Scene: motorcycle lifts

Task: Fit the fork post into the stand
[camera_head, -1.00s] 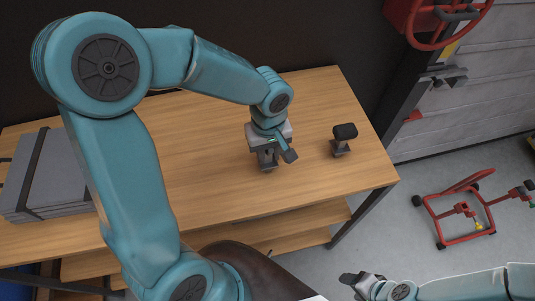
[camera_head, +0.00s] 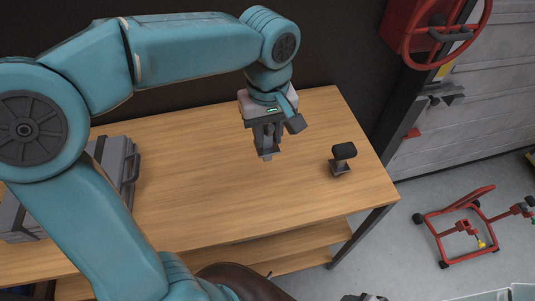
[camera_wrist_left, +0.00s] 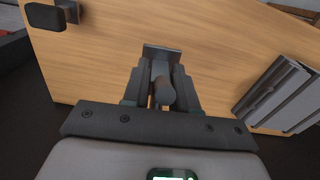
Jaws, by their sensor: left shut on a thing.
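My left gripper (camera_head: 266,141) is shut on a small dark grey post, which I take to be the fork post (camera_head: 266,156). It appears held above the wooden table. In the left wrist view the post's round end (camera_wrist_left: 163,91) sits between the fingers, with a flat plate (camera_wrist_left: 161,54) beyond it. The red stand (camera_head: 447,222) is on the floor at the right, well away from the left gripper. Of my right gripper (camera_head: 364,297), only a dark bit shows at the bottom edge, so its jaws are hidden.
A second post with a black block top (camera_head: 343,152) stands on the table (camera_head: 200,205), right of the left gripper. A grey case (camera_head: 118,165) lies at the table's left, partly behind my arm. A red wheel-handled machine (camera_head: 410,25) is at the upper right. The table's middle is clear.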

